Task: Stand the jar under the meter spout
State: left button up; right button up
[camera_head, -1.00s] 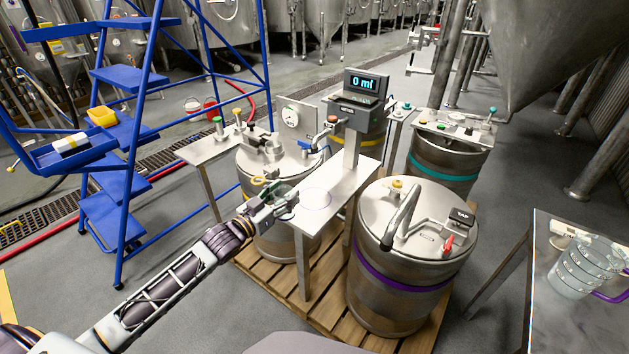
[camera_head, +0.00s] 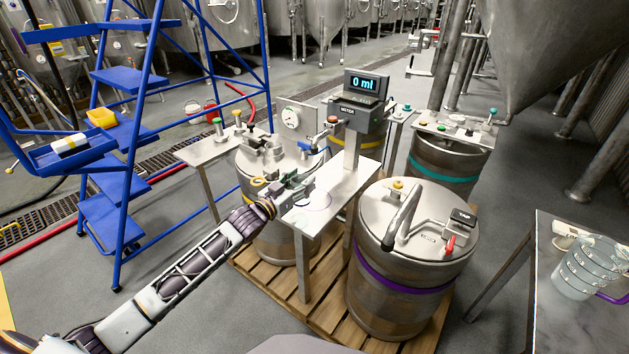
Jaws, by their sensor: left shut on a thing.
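My left gripper (camera_head: 291,191) is shut on the jar, just left of a thin ring mark (camera_head: 316,199) on the metal stand. The jar is small in the view and mostly hidden by the fingers; its outline is hard to make out, and I cannot tell whether it touches the stand top (camera_head: 338,188). The meter (camera_head: 357,107), a grey box on a post, reads 0 ml. My right gripper is not in view.
A purple-banded keg (camera_head: 400,270) stands right of the stand, another keg (camera_head: 270,230) behind my gripper, both on a wooden pallet (camera_head: 325,306). A clear graduated jug (camera_head: 580,268) with a purple handle sits on the right table. A blue ladder (camera_head: 125,210) stands left.

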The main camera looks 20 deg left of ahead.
aim_at(306, 177)
pick_arm(q)
jog(key=shift+x, duration=1.15)
jog(key=shift+b+x, duration=0.4)
jog(key=shift+x, duration=2.05)
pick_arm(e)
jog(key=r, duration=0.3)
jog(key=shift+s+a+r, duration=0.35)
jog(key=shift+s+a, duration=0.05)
pick_arm(q)
jog(key=shift+f, duration=0.1)
